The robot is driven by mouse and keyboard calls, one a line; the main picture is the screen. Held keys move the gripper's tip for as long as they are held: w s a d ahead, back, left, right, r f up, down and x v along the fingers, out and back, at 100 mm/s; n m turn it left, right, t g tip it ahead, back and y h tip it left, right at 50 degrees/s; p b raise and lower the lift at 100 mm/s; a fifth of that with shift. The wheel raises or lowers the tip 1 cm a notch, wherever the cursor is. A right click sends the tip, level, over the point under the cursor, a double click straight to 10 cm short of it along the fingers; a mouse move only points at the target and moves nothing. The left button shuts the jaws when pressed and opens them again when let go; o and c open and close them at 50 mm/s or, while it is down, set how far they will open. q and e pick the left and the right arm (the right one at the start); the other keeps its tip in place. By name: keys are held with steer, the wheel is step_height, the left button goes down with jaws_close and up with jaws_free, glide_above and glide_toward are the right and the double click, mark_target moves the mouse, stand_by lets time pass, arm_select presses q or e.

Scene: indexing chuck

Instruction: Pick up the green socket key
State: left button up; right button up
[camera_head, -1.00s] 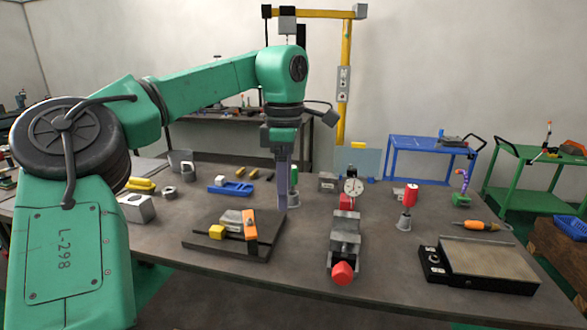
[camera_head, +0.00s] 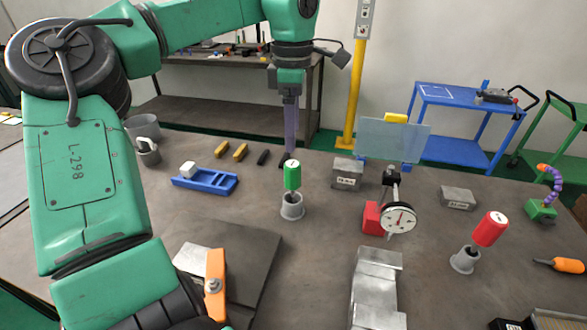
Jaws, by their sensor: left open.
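The green socket key (camera_head: 292,177) stands upright with its lower end in a grey cup-shaped holder (camera_head: 291,206) near the middle of the table. My left gripper (camera_head: 288,157) points straight down, open and empty, with its dark fingertips just above and seemingly behind the key's top. The fingers line up one behind the other, so the gap between them is hard to see. I cannot tell whether they touch the key. A red socket key (camera_head: 490,229) leans in a similar grey holder (camera_head: 464,260) at the right. My right gripper is out of view.
A dial gauge (camera_head: 399,219) with a red base and a metal vise (camera_head: 378,285) stand right of the green key. A blue tray (camera_head: 205,179) lies to its left, a dark plate (camera_head: 245,265) nearer. A clear panel (camera_head: 393,140) stands behind.

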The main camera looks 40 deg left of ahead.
mark_target(292, 164)
arm_select(q)
steer(key=f, duration=0.4)
steer(key=shift+s+d, duration=0.25)
steer(key=shift+s, duration=0.05)
steer(key=f, duration=0.2)
steer(key=f+p, duration=0.1)
steer(key=f, duration=0.3)
steer(key=shift+w+a+f+p, duration=0.2)
steer(key=shift+w+f+p, duration=0.05)
steer(key=shift+f+p, duration=0.1)
steer(key=shift+f, duration=0.15)
jaws_close()
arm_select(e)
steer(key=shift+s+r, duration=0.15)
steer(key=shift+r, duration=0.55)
